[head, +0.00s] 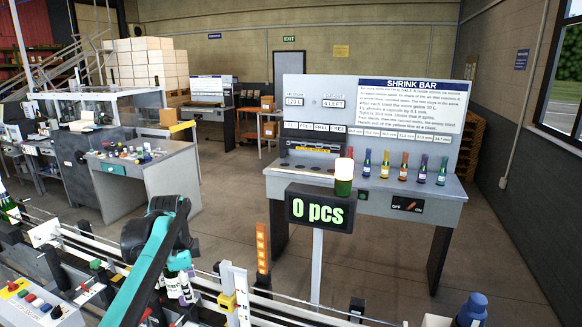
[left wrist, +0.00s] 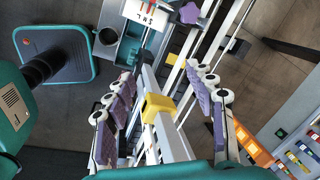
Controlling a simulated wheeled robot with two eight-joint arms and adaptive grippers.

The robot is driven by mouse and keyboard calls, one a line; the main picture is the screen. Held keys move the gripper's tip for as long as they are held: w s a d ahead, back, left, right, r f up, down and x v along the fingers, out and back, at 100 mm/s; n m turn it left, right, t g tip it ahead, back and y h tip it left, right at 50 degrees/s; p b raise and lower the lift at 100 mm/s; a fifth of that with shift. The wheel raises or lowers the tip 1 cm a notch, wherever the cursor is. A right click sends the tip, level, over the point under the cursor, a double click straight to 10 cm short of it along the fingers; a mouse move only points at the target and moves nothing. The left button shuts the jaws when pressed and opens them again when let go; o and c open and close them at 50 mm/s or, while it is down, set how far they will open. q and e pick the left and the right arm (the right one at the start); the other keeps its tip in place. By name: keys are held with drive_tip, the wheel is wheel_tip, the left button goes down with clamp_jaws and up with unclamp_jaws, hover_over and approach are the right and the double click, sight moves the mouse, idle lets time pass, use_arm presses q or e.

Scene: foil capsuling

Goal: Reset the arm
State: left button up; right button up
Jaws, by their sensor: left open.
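My left arm (head: 150,270) is teal and black and reaches in from the bottom of the head view, bent at a dark joint. My left gripper (head: 180,287) hangs pointing down over the conveyor rails, partly hidden by the arm. In the left wrist view its two purple-padded fingers (left wrist: 160,85) are spread wide apart, and I see nothing held between them. A rail and a yellow block (left wrist: 157,106) lie beyond the gap. My right gripper is not in view.
Conveyor rails (head: 95,255) run along the front. A "0 pcs" display (head: 320,212) stands on a post, with a green, white-topped object (head: 344,177) above it. The shrink bar bench (head: 455,189) holds several coloured bottles. The floor (head: 235,200) between benches is clear.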

use_arm(q)
drive_tip(key=s+d+f+n+t+b, duration=0.2)
drive_tip(key=s+d+f+n+b, duration=0.2)
drive_tip(key=s+f+n, duration=0.3)
drive_tip(key=s+d+f+n+t+b, duration=0.2)
drive_tip(key=s+d+f+n+b, duration=0.2)
drive_tip(key=s+f+n, duration=0.3)
drive_tip(key=s+d+f, duration=0.1)
drive_tip(key=s+f, duration=0.3)
drive_tip(key=s, duration=0.6)
drive_tip(key=shift+s+f+n+t, duration=0.25)
drive_tip(key=shift+f+n+t, duration=0.15)
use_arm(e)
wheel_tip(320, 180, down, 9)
use_arm(q)
drive_tip(key=shift+c, duration=0.4)
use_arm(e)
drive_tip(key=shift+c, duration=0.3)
